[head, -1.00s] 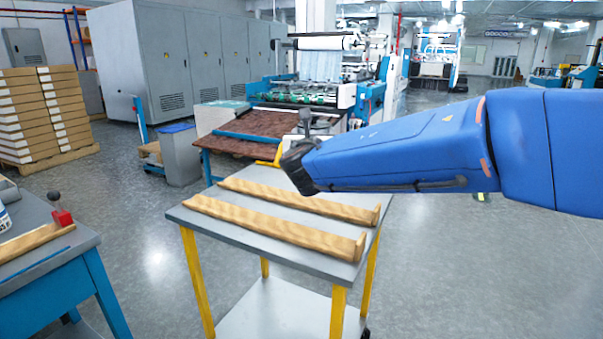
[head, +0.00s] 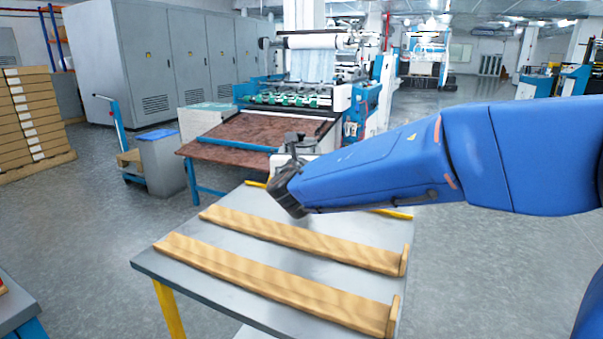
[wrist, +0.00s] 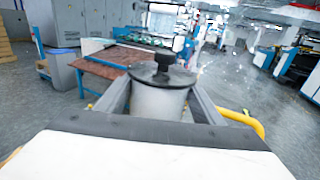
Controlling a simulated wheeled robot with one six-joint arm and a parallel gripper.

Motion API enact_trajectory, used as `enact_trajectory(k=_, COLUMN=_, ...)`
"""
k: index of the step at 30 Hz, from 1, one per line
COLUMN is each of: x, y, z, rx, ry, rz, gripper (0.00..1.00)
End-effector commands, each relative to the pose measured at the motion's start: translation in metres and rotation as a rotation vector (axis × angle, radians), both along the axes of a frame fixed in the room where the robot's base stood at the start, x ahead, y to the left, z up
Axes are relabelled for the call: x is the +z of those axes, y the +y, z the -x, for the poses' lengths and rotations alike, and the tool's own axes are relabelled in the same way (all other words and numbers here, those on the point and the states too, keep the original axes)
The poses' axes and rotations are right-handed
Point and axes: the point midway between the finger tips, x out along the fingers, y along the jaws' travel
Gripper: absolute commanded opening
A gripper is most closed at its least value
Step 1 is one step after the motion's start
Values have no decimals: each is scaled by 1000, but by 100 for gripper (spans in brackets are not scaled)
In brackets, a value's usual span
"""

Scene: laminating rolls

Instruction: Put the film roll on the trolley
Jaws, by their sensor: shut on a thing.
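The film roll (wrist: 158,102) is a pale grey cylinder with a dark disc and black knob on top. In the wrist view it stands between the two jaws of my gripper (wrist: 160,92), which is shut on it. In the head view my gripper (head: 290,172) is over the far part of the trolley and mostly hides the roll. The trolley (head: 190,262) has a grey top, yellow legs and two wooden rails, a far one (head: 300,240) and a near one (head: 270,288), each with an end stop at right. No roll lies on the rails.
A laminating machine with a brown-topped table (head: 255,135) stands behind the trolley. A grey bin (head: 162,165) and stacked boxes (head: 30,120) are at left. A workbench corner (head: 12,300) shows at lower left. The floor right of the trolley is clear.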

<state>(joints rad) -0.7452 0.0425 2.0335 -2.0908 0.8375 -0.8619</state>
Motion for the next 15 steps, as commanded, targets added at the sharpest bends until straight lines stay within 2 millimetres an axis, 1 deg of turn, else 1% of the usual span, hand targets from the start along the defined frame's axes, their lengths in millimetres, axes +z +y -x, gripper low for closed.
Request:
enact_trajectory(k=1, x=-5, y=0, z=0, rx=0, ry=0, rz=2, gripper=0)
enact_trajectory(k=8, x=-18, y=0, z=0, rx=-1, ry=-1, rz=1, gripper=0)
enact_trajectory(k=15, x=-46, y=0, z=0, rx=0, ry=-1, rz=1, gripper=0)
